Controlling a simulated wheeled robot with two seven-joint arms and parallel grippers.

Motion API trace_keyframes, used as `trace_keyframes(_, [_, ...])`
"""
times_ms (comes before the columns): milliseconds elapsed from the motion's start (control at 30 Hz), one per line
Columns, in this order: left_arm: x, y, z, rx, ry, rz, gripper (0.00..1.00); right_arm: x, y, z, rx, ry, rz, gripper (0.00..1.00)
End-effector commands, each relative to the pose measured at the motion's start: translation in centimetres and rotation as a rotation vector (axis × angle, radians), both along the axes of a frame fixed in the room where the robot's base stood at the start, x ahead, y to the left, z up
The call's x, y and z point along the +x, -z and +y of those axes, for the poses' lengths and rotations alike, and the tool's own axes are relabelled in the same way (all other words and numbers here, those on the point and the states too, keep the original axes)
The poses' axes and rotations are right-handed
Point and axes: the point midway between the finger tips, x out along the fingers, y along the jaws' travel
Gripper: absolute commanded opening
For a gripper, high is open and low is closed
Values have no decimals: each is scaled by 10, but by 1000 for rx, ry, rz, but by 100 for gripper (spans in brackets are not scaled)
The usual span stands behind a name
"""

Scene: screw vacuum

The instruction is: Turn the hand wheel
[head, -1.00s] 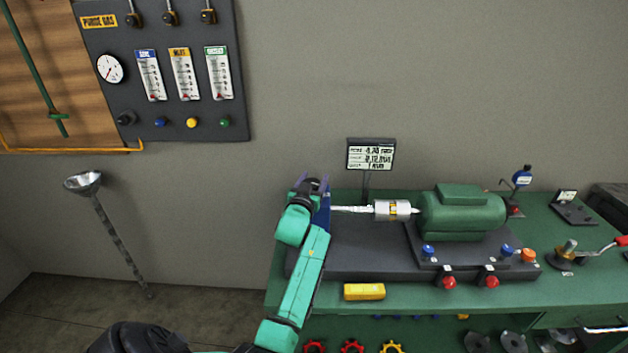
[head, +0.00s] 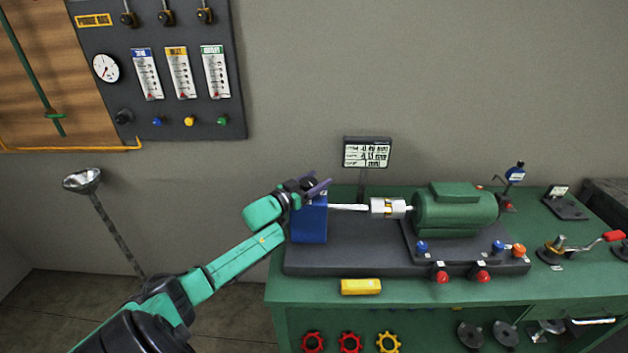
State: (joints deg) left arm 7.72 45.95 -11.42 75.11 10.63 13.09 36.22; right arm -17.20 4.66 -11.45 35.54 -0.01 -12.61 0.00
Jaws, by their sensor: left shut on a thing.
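My left gripper (head: 316,187) is at the upper left side of a blue block (head: 310,222) at the left end of the machine on the bench. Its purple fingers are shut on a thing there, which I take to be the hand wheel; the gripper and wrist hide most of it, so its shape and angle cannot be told. A pale shaft (head: 349,207) runs from the blue block to a silver coupling (head: 387,208) and a green motor (head: 455,213). My right gripper is not in view.
The green bench (head: 300,289) carries a yellow box (head: 361,287) at its front and a small display (head: 367,153) behind the shaft. Red and yellow wheel-shaped parts (head: 388,342) hang on the bench front.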

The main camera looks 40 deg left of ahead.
Motion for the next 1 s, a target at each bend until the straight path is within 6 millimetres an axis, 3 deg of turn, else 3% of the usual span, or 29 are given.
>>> trace_keyframes(33, [0, 8, 1, 12, 43, 2, 9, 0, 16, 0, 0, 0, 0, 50])
trace_keyframes(200, [-1, 9, -3, 9, 199, -3, 10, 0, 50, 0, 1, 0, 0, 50])
trace_keyframes(433, [-2, 6, -9, 4, 381, -7, 10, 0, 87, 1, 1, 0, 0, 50])
trace_keyframes(700, [-5, 2, -15, 0, 520, -5, 10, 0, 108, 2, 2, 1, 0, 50])
trace_keyframes(1000, [-6, 0, -17, -1, 573, -4, 10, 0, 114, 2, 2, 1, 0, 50])
